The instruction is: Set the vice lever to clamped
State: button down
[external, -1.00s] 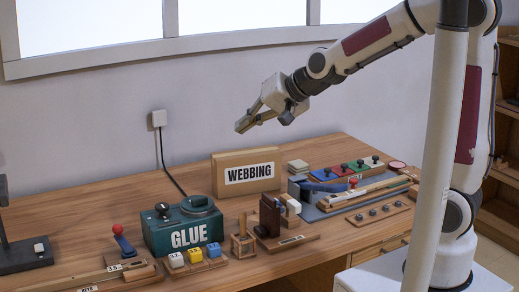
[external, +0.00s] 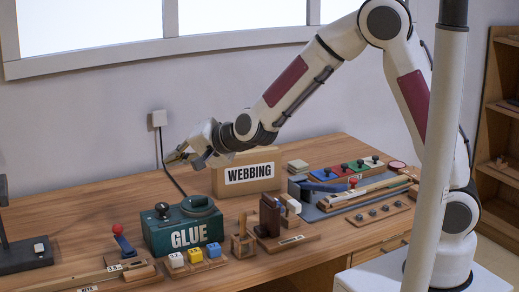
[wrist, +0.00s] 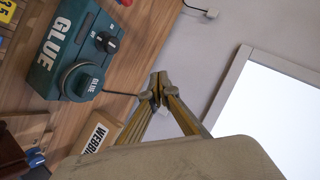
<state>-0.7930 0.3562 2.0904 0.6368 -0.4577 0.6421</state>
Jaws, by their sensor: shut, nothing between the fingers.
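My gripper (external: 174,157) is shut and empty, high above the back of the workbench, above the green glue box and left of the webbing box. In the wrist view its closed fingertips (wrist: 157,88) point toward the wall. No part is plainly labelled as the vice lever. A dark brown upright wooden block (external: 268,216) on a base, vice-like, stands right of centre on the bench, with pale and blue parts beside it. A lever with a red knob (external: 118,229) stands at the left front. My gripper is apart from both.
The green glue box (external: 185,232) and webbing box (external: 247,173) stand below my gripper. Coloured blocks (external: 197,255) sit in front. A tray with a blue handle (external: 325,188) lies to the right. A cable runs down the wall from a socket (external: 159,118).

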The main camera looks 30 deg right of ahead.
aim_at(129, 237)
jog(key=s+a+f+m+t, duration=0.1)
jog(key=s+a+f, duration=0.1)
jog(key=a+f, duration=0.1)
jog(key=s+a+f+m+t, duration=0.1)
jog(key=s+a+f, duration=0.1)
jog(key=a+f, duration=0.2)
jog(key=s+a+f+m+t+h, duration=0.1)
jog(key=s+a+f+m, duration=0.1)
jog(key=f, duration=0.5)
jog(key=shift+a+f, duration=0.1)
jog(key=shift+a, duration=0.7)
jog(key=shift+s+d+f+m+h, duration=0.15)
jog(key=shift+d+f+m+h, duration=0.15)
jog(key=shift+d+f+m, duration=0.15)
jog(key=shift+a, duration=0.1)
jog(key=shift+x, duration=5)
jog(key=shift+r, duration=0.1)
